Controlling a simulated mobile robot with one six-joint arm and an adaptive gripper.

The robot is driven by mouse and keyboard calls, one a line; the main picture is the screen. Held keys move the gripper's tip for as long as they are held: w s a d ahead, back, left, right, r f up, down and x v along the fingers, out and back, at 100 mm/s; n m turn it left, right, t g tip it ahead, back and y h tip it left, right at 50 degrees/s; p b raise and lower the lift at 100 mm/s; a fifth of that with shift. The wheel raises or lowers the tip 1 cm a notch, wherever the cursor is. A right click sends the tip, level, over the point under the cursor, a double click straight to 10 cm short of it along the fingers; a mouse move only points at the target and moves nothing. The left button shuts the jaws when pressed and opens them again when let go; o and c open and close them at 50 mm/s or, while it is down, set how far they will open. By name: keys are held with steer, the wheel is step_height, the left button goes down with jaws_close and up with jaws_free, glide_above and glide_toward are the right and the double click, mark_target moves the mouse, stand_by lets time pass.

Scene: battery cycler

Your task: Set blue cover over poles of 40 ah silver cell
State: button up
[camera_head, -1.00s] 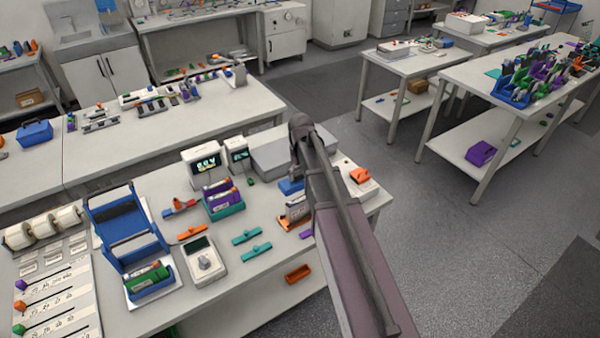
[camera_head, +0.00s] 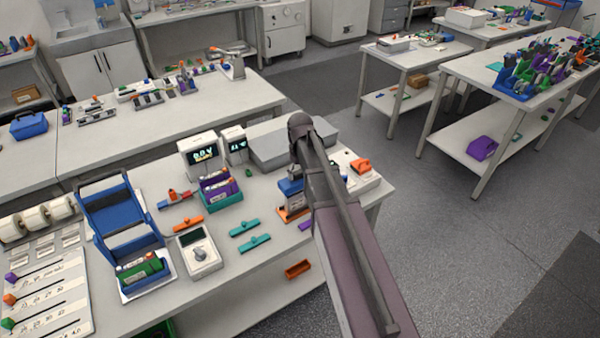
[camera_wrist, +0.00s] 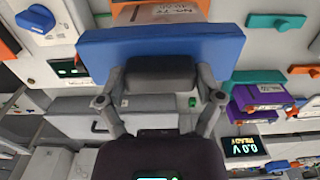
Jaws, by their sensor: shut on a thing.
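My gripper (camera_wrist: 160,78) is shut on the blue cover (camera_wrist: 160,50), a wide flat-faced block that spans both fingers in the wrist view. The cover also shows in the head view (camera_head: 290,187), left of my arm. The labelled silver cell (camera_wrist: 162,13) shows just past the cover's edge, with orange around it. In the head view, the cover is right above the cell and its orange holder (camera_head: 292,214). The cell's poles are hidden, so I cannot tell whether the cover touches them. My fingers are hidden behind my arm in the head view.
A rack with purple and green cells (camera_head: 220,193) and a meter reading 0.0 V (camera_wrist: 243,147) stand nearby. Teal bars (camera_head: 250,236) and a white dial device (camera_head: 200,254) lie to the left. A grey box (camera_head: 275,150) is behind. An orange-topped device (camera_head: 361,166) is at right.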

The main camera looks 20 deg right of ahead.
mark_target(300, 180)
steer(key=shift+f+b, duration=1.65)
steer(key=shift+f, duration=0.3)
steer(key=shift+f, duration=0.1)
steer(key=o, duration=1)
step_height(300, 180, up, 9)
steer(key=p, duration=0.9)
steer(key=shift+w+a+f+b, duration=0.6)
steer(key=shift+w+f+b, duration=0.7)
steer(key=shift+w, duration=0.55)
steer(key=shift+w+a+f+b, duration=0.6)
steer(key=shift+w+f+b, duration=0.65)
steer(key=shift+w, duration=0.55)
steer(key=shift+w+a+f+b, duration=0.6)
steer(key=shift+w+f+b, duration=0.65)
steer(key=shift+w, duration=0.6)
